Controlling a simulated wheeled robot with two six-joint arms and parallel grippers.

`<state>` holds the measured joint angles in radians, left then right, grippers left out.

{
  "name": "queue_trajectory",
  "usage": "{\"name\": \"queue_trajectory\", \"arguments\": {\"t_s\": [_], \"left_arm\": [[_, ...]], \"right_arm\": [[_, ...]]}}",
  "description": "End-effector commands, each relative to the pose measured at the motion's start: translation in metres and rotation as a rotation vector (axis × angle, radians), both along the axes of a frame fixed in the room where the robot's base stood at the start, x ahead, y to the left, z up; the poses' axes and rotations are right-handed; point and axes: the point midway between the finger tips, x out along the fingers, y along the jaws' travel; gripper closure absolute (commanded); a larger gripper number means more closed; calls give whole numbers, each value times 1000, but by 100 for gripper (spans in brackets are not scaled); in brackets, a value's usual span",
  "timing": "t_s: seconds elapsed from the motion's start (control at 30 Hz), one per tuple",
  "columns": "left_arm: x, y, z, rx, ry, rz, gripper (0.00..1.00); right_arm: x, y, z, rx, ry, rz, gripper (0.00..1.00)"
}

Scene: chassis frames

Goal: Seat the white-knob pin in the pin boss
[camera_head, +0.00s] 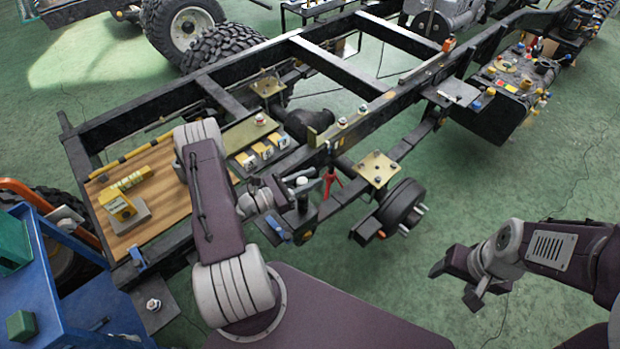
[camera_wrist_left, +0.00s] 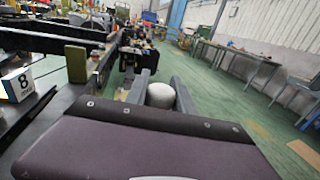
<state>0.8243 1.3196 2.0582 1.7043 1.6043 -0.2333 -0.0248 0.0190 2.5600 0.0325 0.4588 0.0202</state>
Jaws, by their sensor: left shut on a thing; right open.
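The white-knob pin shows as a pale round knob (camera_head: 302,181) beside the near chassis rail. In the left wrist view the white knob (camera_wrist_left: 160,95) sits between two dark fingers. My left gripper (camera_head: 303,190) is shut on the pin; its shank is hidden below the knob. I cannot tell the pin boss apart from the dark fittings there, nor whether the pin is in it. My right gripper (camera_head: 455,284) is open and empty over the green floor at the right.
The black chassis rail (camera_head: 400,92) runs past the left gripper. A red stand (camera_head: 331,180) and a wheel hub (camera_head: 400,203) are just right of it. A wooden board (camera_head: 165,205) with yellow tools and a blue cart (camera_head: 75,290) are left. Floor around the right gripper is clear.

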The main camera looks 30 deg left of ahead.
Motion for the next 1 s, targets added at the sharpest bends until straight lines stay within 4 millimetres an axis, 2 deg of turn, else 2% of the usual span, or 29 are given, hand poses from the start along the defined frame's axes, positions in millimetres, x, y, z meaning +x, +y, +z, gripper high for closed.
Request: {"name": "queue_trajectory", "arguments": {"t_s": [0.27, 1.0], "left_arm": [[0, 0, -1, -1, -1, 0, 100], [0, 0, -19, -1, -1, 0, 100]], "right_arm": [[0, 0, -1, 0, 0, 0, 35], [0, 0, -15, 0, 0, 0, 35]]}}
